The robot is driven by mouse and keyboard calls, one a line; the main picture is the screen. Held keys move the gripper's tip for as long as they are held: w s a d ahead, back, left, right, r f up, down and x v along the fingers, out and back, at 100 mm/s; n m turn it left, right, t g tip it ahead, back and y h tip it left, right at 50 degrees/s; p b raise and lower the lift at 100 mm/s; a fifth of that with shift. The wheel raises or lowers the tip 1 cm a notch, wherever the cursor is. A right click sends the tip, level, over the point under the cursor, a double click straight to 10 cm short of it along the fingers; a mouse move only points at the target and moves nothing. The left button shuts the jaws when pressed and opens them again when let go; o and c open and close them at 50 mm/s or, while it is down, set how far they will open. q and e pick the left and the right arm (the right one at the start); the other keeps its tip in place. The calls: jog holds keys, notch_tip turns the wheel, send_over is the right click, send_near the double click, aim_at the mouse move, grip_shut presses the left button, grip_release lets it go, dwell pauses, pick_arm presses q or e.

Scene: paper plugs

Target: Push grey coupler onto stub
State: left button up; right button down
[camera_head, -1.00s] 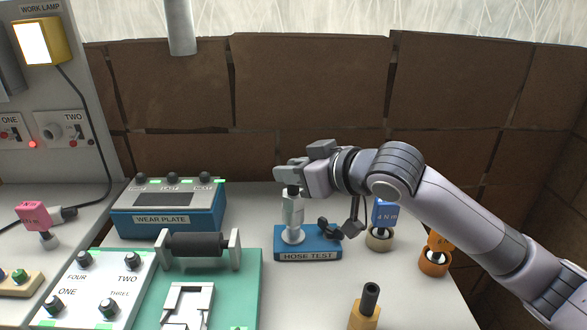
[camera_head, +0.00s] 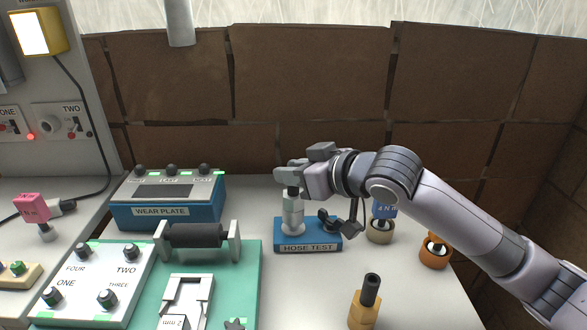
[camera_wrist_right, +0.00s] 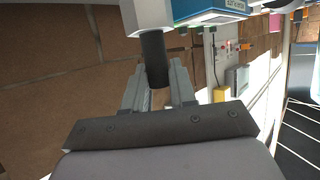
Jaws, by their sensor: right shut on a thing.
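The stub stands on the blue HOSE TEST base (camera_head: 300,248). My left gripper is out of view.
A dark knobbed part (camera_head: 328,220) sits at the base's right side. A tan ring (camera_head: 380,236) with a blue-topped tool and an orange ring (camera_head: 434,257) stand to the right. A black-tipped tan tool (camera_head: 366,300) stands in front. The WEAR PLATE box (camera_head: 160,212) is left.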

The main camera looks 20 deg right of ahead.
jog(key=shift+f+b, duration=0.35)
jog(key=shift+f, duration=0.6)
jog(key=c, duration=0.8)
grip_release()
jog(key=shift+c, duration=0.2)
jog(key=v, duration=0.7)
jog(key=shift+s, duration=0.1)
jog(key=v, duration=0.7)
jog(key=shift+b, duration=0.3)
jog(key=shift+s+d, duration=0.1)
